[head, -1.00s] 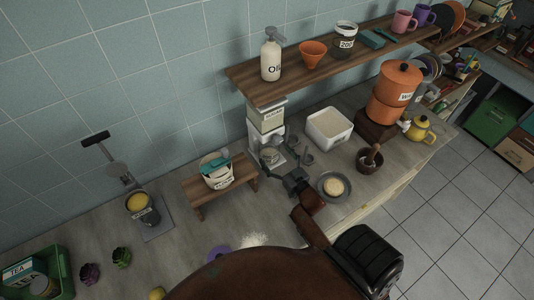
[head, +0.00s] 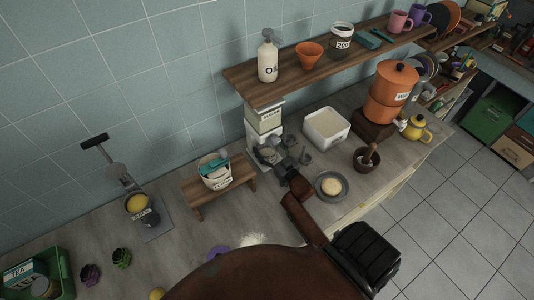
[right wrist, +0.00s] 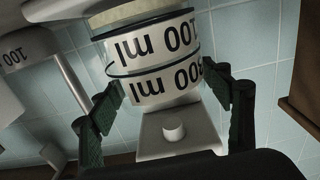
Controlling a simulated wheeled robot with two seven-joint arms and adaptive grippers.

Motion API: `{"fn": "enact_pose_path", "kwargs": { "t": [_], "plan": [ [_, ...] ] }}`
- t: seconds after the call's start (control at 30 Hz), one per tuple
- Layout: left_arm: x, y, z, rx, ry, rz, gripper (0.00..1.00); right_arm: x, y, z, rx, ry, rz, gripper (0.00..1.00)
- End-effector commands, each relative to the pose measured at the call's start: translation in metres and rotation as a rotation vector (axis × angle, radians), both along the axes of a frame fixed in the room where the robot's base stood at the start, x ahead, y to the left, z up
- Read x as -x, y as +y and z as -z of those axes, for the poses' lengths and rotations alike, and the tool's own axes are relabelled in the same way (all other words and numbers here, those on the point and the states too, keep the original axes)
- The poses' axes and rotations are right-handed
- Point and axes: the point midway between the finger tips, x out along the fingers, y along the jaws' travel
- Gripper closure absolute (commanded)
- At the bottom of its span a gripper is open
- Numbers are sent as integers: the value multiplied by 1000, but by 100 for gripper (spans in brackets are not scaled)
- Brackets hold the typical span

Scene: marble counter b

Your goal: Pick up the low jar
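A low, round, pale jar (right wrist: 165,85) with black "ml" lettering, upside down in the picture, fills the upper middle of the right wrist view. My right gripper (right wrist: 172,98) has its dark green fingers apart, one on each side of the jar. The right finger seems just clear of it; whether the left finger touches is unclear. In the head view my right gripper (head: 279,165) is at the white stand by the wall, and its fingers and the jar are small and hard to separate. My left gripper is not in view.
A wooden shelf (head: 320,62) overhangs the right gripper's area. A white tub (head: 327,128), a grey plate (head: 330,196) and a mortar (head: 366,160) stand to the right. A small wooden riser (head: 218,188) with a white container (head: 215,172) is to the left.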

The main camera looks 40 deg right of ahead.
Motion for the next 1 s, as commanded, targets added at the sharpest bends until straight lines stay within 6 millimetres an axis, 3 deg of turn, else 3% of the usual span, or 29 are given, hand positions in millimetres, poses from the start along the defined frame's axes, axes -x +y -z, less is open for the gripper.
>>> {"fn": "enact_pose_path", "kwargs": {
  "t": [0.8, 1.0],
  "plan": [
    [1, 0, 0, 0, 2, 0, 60, 0, 0, -1, 0, -2, 0, 87],
    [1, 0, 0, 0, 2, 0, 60, 0, 0, -1, 0, -2, 0, 88]
  ]
}}
